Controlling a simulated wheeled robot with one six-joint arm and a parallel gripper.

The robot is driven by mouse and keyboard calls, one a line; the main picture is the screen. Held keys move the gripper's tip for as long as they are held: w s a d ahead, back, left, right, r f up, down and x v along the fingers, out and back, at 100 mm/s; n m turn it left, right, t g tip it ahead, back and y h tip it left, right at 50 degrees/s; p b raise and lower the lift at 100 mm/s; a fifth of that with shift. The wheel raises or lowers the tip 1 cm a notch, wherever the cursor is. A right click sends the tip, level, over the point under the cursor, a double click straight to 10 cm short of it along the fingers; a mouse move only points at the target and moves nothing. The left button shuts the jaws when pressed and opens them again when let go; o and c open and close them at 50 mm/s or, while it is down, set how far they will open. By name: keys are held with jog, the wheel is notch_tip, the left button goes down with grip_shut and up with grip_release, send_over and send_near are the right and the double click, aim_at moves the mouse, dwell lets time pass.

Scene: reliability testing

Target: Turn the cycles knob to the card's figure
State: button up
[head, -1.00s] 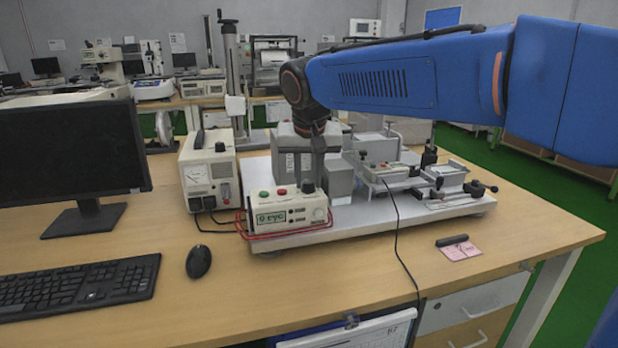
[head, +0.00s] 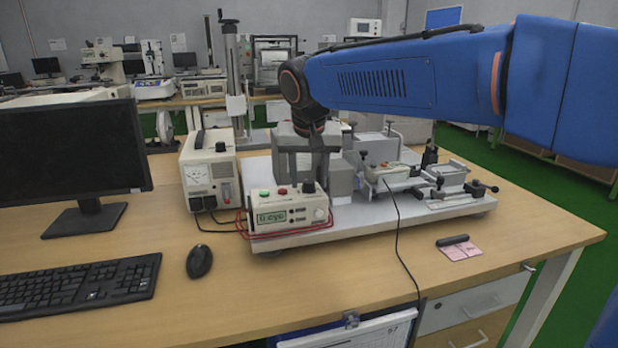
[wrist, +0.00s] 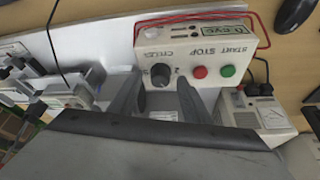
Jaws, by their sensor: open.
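The cream control box (head: 285,215) stands on the front left of the white base plate. Its display (head: 272,218) seems to read 0 cyc. The black cycles knob (head: 308,186) sits on its top; it also shows in the wrist view (wrist: 160,75), beside the red stop button (wrist: 200,72) and green start button (wrist: 228,71). My gripper (head: 307,172) is open and points down above the knob. In the wrist view its fingers (wrist: 160,100) stand apart, with the knob just beyond the gap. A pink card (head: 460,252) lies at the table's right front; its figure is too small to read.
A black pen-like object (head: 452,240) lies by the card. A meter unit (head: 209,172) stands left of the base plate, a test rig (head: 400,180) on its right. Red wires (head: 243,225) loop around the box. A mouse (head: 199,261) and keyboard (head: 80,285) lie at left.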

jog(key=v, duration=1.7)
jog(key=shift+s, duration=0.15)
jog(key=shift+d+r, duration=0.1)
jog(key=s+d+f, duration=0.3)
jog(key=d+f, duration=0.3)
jog(key=d, duration=0.6)
jog(key=s+d+f, duration=0.9)
jog(key=s+f, duration=0.1)
jog(key=f, duration=0.3)
jog(key=s+d+f, duration=0.8)
jog(key=s+f, duration=0.1)
jog(key=f, duration=0.5)
jog(key=shift+s+d, duration=0.35)
jog(key=shift+s, duration=0.05)
